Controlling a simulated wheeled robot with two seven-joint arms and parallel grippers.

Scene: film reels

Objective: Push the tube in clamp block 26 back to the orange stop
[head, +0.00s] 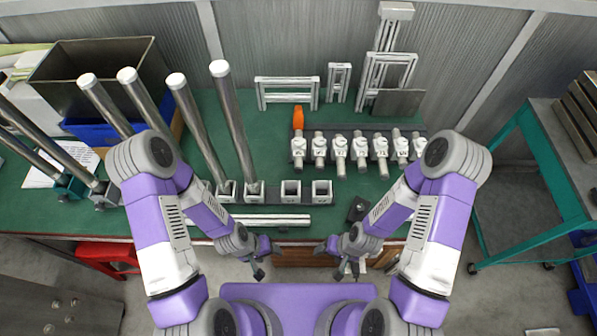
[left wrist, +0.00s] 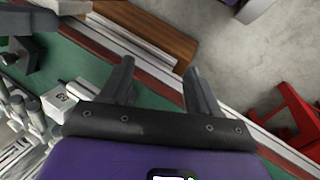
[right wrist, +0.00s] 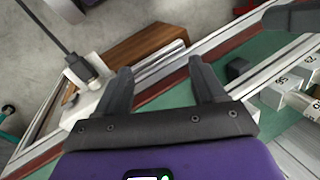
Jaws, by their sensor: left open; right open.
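A row of several white clamp blocks (head: 339,146), each with a short metal tube through it, stands on a dark strip on the green bench in the head view. The numbers on them are too small to read, so I cannot tell which is block 26. The orange stop (head: 298,118) stands behind the leftmost block. My left gripper (head: 262,260) is open and empty in front of the bench edge; its fingers also show in the left wrist view (left wrist: 159,68). My right gripper (head: 336,262) is open and empty there too, also seen in the right wrist view (right wrist: 160,68).
A silver rail (head: 270,220) lies along the front edge. A small black block (head: 357,209) sits right of it. Aluminium frames (head: 287,91) stand behind.

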